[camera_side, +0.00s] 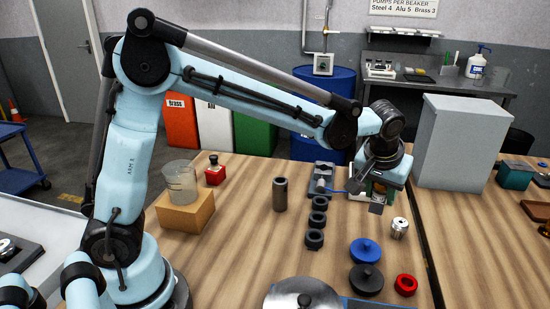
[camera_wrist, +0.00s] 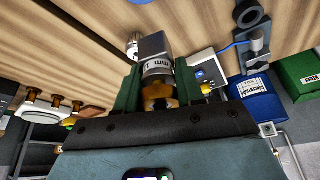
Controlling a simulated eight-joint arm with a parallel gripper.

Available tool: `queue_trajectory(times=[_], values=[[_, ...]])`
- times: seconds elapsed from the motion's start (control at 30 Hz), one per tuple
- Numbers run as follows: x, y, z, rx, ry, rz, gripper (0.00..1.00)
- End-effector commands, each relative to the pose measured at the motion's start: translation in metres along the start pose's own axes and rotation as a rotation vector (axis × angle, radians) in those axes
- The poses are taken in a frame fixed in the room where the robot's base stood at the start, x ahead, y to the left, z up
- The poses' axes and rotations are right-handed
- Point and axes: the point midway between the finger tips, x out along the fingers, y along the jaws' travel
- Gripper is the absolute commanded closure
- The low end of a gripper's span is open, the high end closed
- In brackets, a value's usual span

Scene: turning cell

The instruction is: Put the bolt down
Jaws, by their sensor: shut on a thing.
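My gripper (camera_side: 377,196) is low over the right part of the wooden table, near its seam.
A silver cylinder (camera_side: 399,228) stands close by, right and nearer the camera. Left are a grey fixture (camera_side: 322,179) and a row of black rings (camera_side: 317,221). A blue knobbed disc (camera_side: 365,250) and red ring (camera_side: 405,285) lie in front. A grey cabinet (camera_side: 459,140) stands behind right.

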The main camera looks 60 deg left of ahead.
Motion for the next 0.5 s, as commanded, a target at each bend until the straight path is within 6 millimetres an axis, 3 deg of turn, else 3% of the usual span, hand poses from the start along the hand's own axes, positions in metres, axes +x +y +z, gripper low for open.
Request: queue_trajectory(times=[0.17, 0.27, 0.5], values=[[-0.004, -0.019, -0.004, -0.048, 0.000, -0.021, 1.00], [-0.002, -0.052, -0.012, -0.118, -0.001, -0.051, 1.00], [-0.001, -0.162, -0.021, -0.347, -0.004, -0.145, 1.00]])
